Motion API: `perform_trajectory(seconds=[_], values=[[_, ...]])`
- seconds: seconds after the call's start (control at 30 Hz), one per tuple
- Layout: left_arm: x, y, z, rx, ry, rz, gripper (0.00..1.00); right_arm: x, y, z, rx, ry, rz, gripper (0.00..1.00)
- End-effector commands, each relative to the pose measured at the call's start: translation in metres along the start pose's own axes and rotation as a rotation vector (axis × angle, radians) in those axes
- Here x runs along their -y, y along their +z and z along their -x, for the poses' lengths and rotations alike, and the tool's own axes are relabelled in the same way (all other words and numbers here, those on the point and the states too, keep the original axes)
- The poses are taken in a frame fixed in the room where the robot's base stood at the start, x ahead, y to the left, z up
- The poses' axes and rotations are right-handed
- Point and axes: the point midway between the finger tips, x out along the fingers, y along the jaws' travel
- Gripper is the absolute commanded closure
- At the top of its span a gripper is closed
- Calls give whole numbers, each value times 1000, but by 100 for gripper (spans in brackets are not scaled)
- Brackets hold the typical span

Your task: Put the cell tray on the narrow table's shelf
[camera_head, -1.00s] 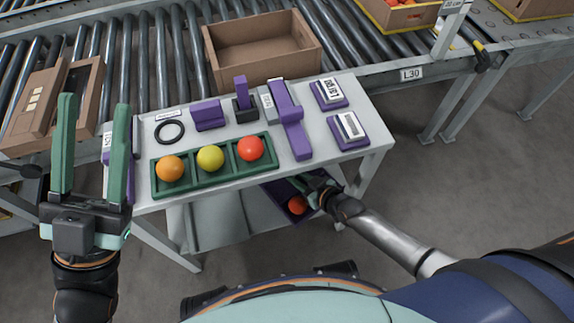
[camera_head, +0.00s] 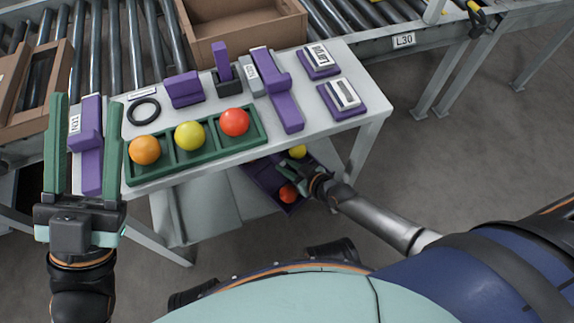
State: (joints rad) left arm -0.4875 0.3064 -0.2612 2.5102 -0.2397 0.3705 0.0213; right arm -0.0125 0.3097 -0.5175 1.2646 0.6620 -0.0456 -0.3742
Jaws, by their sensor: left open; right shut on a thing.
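The narrow table (camera_head: 365,95) has a grey lower shelf (camera_head: 200,205). A dark purple cell tray (camera_head: 264,180) is under the right part of the tabletop, at about shelf height. A red tomato (camera_head: 288,193) and a yellow tomato (camera_head: 298,152) show in it; the tabletop hides its far part. My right gripper (camera_head: 304,170) is shut on the tray's right side. I cannot tell whether the tray touches the shelf. My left gripper (camera_head: 84,108) is open and empty, upright at the table's left end.
On the tabletop are a green tray (camera_head: 200,160) with orange, yellow and red tomatoes, a black ring (camera_head: 143,112), purple devices (camera_head: 283,100) and two labelled purple blocks (camera_head: 343,96). A roller conveyor with a cardboard box (camera_head: 243,35) runs behind.

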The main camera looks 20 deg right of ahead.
Motion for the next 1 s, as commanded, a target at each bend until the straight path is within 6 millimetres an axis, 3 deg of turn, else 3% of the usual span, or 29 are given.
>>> perform_trajectory(seconds=[1.0], values=[[-4, 5, 5, 5, 1, -1, 50, 0, 13, -8, -3, -1, 0, 100]])
